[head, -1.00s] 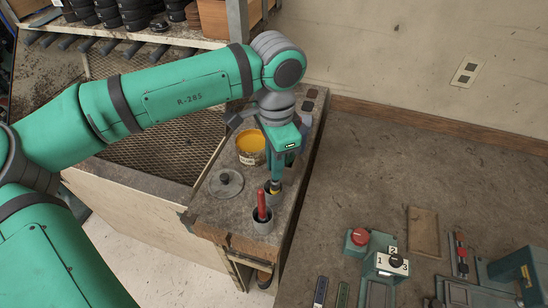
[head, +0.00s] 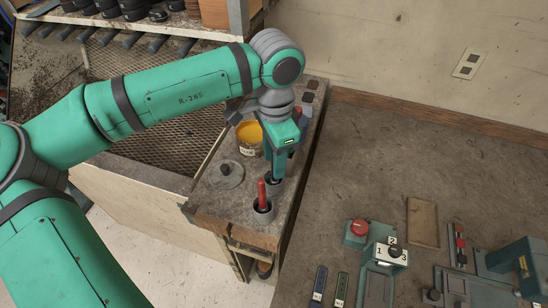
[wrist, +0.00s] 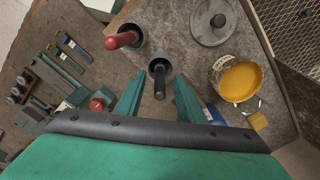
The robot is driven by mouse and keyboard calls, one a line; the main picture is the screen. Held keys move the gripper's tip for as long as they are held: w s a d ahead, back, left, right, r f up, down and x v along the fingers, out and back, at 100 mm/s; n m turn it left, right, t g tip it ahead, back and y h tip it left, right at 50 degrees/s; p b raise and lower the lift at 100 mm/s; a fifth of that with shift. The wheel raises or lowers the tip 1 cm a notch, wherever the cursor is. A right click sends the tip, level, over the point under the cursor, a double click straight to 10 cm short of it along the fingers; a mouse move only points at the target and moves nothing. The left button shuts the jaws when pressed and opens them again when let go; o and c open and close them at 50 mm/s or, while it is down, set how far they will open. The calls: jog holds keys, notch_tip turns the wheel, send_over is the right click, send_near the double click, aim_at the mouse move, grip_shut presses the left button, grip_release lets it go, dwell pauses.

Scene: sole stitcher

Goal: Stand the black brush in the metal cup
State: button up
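The black brush (wrist: 159,88) stands in a grey metal cup (wrist: 151,66), its dark handle rising toward the wrist camera; its lower end is hidden inside. My gripper (wrist: 160,77) is open, with a finger on each side of the handle and a gap to it. In the head view my gripper (head: 277,176) points down just above this cup (head: 273,187), which the fingers partly cover. The brush is mostly hidden there. A second grey cup (head: 262,214) beside it holds a red-handled tool (head: 262,194).
An open tin of yellow stuff (head: 249,136) and a round knobbed lid (head: 223,175) stand close by on the narrow bench. A control box (head: 386,256) and a red button (head: 359,228) are on the table at right. The table's middle is bare.

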notch_tip(320, 180, up, 11)
jog(key=shift+f, duration=0.1)
dwell(0.5)
dwell(0.7)
